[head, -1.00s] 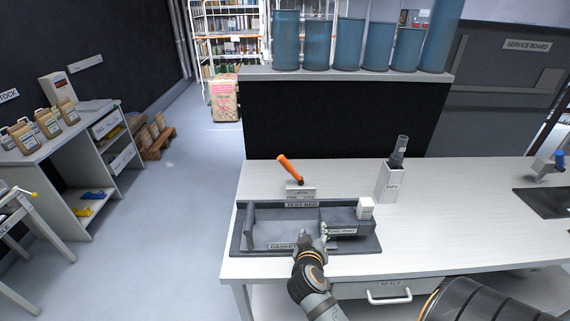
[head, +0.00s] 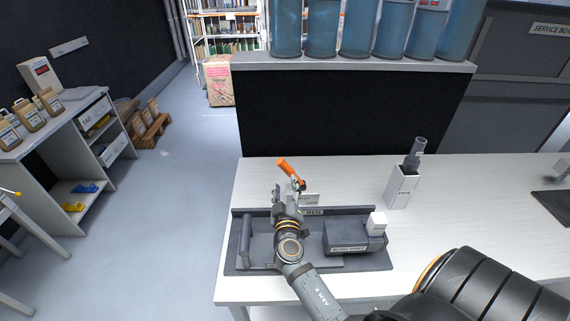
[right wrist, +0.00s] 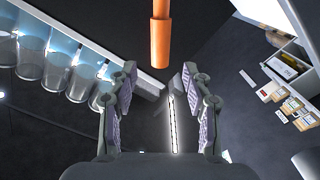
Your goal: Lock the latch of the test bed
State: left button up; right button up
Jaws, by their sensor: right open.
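The latch's orange handle (head: 284,164) stands tilted at the back of the test bed, its free end toward the upper left. It also shows in the right wrist view (right wrist: 161,42) at the top centre. The test bed (head: 384,261) is a dark grey tray on the white bench. My right gripper (head: 288,190) is open and empty over the tray's back edge, close to the handle. In the right wrist view the handle lies beyond the open fingertips (right wrist: 155,82), not between the pads. The arm hides part of the tray and the latch's base. My left gripper is out of view.
A dark labelled block (head: 346,238) with a white cube (head: 377,223) sits at the tray's right. A white holder (head: 402,188) with a grey tool stands behind it to the right. Blue cylinders (head: 360,28) line a raised shelf (head: 350,63). The bench's right side is mostly clear.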

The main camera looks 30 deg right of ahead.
aim_at(285, 170)
jog(key=p+x, duration=0.1)
jog(key=x, duration=0.3)
jog(key=shift+w+d+r, duration=0.15)
jog(key=shift+d+r, duration=0.05)
jog(key=x, duration=0.1)
jog(key=p+x, duration=0.1)
jog(key=x, duration=0.2)
jog(key=shift+w+d+f+p, duration=0.2)
jog(key=shift+f+p, duration=0.15)
jog(key=shift+w+d, duration=0.1)
jog(key=shift+w, duration=0.05)
jog(key=shift+w+d, duration=0.1)
jog(key=shift+w, duration=0.05)
jog(key=shift+c, duration=0.6)
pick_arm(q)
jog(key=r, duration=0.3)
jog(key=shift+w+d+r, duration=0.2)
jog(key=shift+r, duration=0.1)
pick_arm(e)
grip_shut()
